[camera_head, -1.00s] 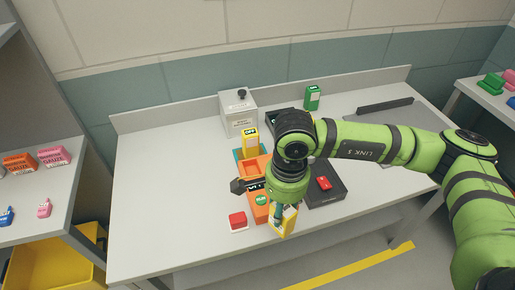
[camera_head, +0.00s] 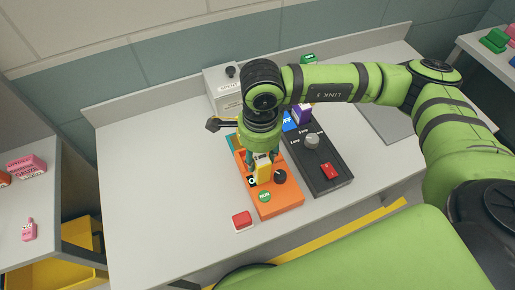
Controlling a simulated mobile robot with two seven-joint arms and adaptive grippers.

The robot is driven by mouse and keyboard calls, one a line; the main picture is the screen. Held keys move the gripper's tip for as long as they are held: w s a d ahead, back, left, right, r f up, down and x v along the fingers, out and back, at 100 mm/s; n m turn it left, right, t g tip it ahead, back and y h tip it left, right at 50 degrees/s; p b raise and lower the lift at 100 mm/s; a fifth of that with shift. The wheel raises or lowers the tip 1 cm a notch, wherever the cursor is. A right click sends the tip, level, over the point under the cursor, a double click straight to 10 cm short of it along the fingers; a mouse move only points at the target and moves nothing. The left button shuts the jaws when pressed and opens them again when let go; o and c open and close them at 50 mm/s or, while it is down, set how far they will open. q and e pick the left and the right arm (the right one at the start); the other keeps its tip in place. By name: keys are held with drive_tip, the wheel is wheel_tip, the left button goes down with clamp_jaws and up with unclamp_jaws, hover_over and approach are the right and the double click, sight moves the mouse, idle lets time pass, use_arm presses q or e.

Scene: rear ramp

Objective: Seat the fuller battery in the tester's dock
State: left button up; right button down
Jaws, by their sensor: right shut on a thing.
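My right gripper (camera_head: 261,158) points down over the orange tester (camera_head: 279,211) and is shut on a yellow battery (camera_head: 264,175). The battery is upright over the middle of the tester, beside its black knob (camera_head: 280,177). I cannot tell whether it touches the tester or sits in a dock. A green button (camera_head: 265,197) is on the tester's near part. A teal part (camera_head: 232,142) shows at the tester's far end, mostly hidden by my gripper. No second yellow battery is visible now. My left gripper is not in view.
Right of the tester is a dark panel (camera_head: 322,178) with a grey knob (camera_head: 312,141) and a red switch (camera_head: 330,171); blue (camera_head: 290,122) and purple (camera_head: 304,115) items stand behind. A grey box (camera_head: 222,92) is at the back. A red block (camera_head: 242,220) lies front left. The table's left is clear.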

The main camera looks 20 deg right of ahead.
drive_tip(key=shift+w, duration=0.8)
use_arm(q)
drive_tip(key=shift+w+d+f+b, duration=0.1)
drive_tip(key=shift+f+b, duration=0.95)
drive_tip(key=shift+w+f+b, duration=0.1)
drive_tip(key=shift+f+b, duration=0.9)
drive_tip(key=shift+b, duration=0.05)
use_arm(e)
drive_tip(key=shift+w+a+f, duration=0.1)
drive_tip(key=shift+w+f, duration=2.35)
drive_tip(key=shift+f, duration=0.3)
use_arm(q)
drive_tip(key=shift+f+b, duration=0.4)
use_arm(e)
drive_tip(key=shift+f, duration=0.25)
drive_tip(key=c, duration=0.6)
unclamp_jaws()
drive_tip(key=shift+c, duration=0.2)
